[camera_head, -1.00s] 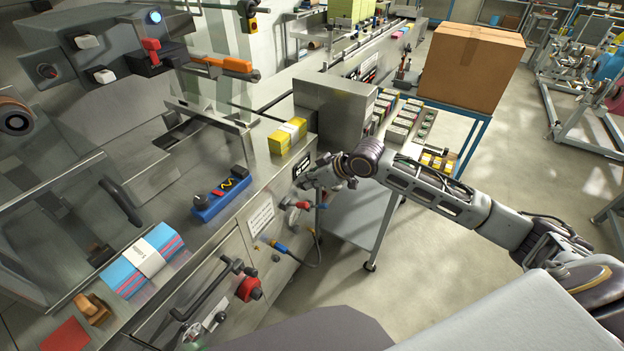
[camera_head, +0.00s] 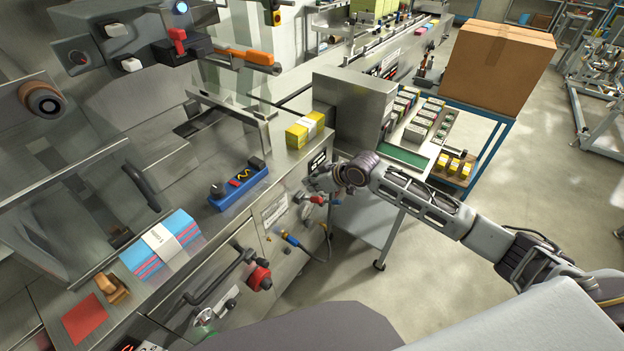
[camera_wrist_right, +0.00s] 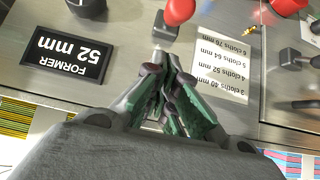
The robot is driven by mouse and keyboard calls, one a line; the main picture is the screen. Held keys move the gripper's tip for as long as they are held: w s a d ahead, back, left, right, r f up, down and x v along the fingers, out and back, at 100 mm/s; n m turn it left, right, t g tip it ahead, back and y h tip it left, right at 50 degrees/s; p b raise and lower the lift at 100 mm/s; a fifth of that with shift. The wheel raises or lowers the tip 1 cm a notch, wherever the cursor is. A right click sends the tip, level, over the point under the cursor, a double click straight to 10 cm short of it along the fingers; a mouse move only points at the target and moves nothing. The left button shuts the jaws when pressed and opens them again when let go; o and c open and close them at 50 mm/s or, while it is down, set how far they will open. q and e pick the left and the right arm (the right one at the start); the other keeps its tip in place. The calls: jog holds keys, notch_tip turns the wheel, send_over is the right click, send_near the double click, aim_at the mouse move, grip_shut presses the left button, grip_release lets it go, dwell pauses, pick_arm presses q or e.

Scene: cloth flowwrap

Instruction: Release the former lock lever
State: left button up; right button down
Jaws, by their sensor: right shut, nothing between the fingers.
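A lever with a red ball knob (camera_wrist_right: 180,11) on a grey block shows at the top of the right wrist view, beside the black "FORMER 52 mm" plate (camera_wrist_right: 68,58). No label on the lever itself is readable. My right gripper (camera_wrist_right: 161,62) is shut and empty, its tips just short of the lever's grey block; contact cannot be told. In the head view the right gripper (camera_head: 318,184) is at the machine's front panel, partly hidden by its own wrist. A red knob (camera_head: 317,199) shows just below it. My left gripper is not in view.
A white cloth-count label (camera_wrist_right: 222,66) is right of the fingers, and another red knob (camera_wrist_right: 288,5) is farther right. A blue-framed cart (camera_head: 470,170) stands beyond my right arm.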

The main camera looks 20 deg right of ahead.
aim_at(310, 199)
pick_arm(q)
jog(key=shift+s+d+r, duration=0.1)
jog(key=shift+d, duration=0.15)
pick_arm(e)
jog(key=shift+s+d+f, duration=0.2)
jog(key=shift+s+f, duration=0.05)
jog(key=shift+f, duration=0.25)
jog(key=shift+s+d+f, duration=0.2)
jog(key=shift+s+f, duration=0.05)
jog(key=shift+f, duration=0.25)
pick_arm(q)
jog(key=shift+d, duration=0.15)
pick_arm(e)
jog(key=shift+a+f, duration=0.15)
